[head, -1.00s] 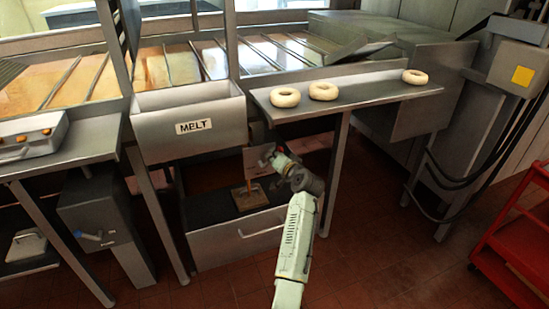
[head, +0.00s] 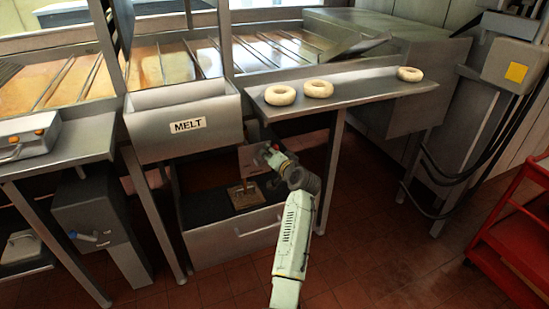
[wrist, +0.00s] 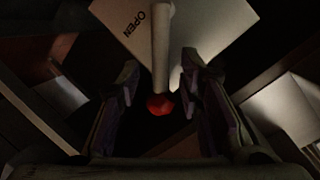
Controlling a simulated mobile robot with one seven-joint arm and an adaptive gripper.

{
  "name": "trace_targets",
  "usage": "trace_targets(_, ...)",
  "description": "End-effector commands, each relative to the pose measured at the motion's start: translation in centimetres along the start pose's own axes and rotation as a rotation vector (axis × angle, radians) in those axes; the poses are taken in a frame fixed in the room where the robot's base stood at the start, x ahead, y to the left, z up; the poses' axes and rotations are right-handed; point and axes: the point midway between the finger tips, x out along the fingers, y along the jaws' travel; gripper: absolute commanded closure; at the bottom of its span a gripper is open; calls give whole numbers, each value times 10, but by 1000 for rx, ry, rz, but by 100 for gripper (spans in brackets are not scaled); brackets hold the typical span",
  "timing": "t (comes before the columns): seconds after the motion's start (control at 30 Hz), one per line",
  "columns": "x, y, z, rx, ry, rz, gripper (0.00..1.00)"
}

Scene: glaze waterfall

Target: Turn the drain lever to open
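The drain lever shows in the wrist view as a pale rod (wrist: 162,45) ending in a red knob (wrist: 160,105). Behind it is a pale plate (wrist: 205,25) marked "OPEN". My gripper (wrist: 160,88) is open, with one dark finger on each side of the lever and its knob. Gaps show between fingers and lever, so I see no grip. In the head view my gripper (head: 268,155) is below and right of the box (head: 155,133) labelled "MELT", in front of the plate (head: 250,160). The lever's pivot is hidden.
A shelf (head: 370,97) with three pale rings (head: 280,95) is above my arm, its leg (head: 332,170) close on the right. A grey drawer-like tray (head: 225,240) lies below. A red cart (head: 510,240) stands right. Floor between them is clear.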

Motion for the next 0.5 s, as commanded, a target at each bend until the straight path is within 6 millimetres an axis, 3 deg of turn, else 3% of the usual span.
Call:
trace_targets(0.17, -23, 2, -1, 1, 3, 1, 67)
trace_targets(0.5, -93, 1, 0, -1, 3, 2, 67)
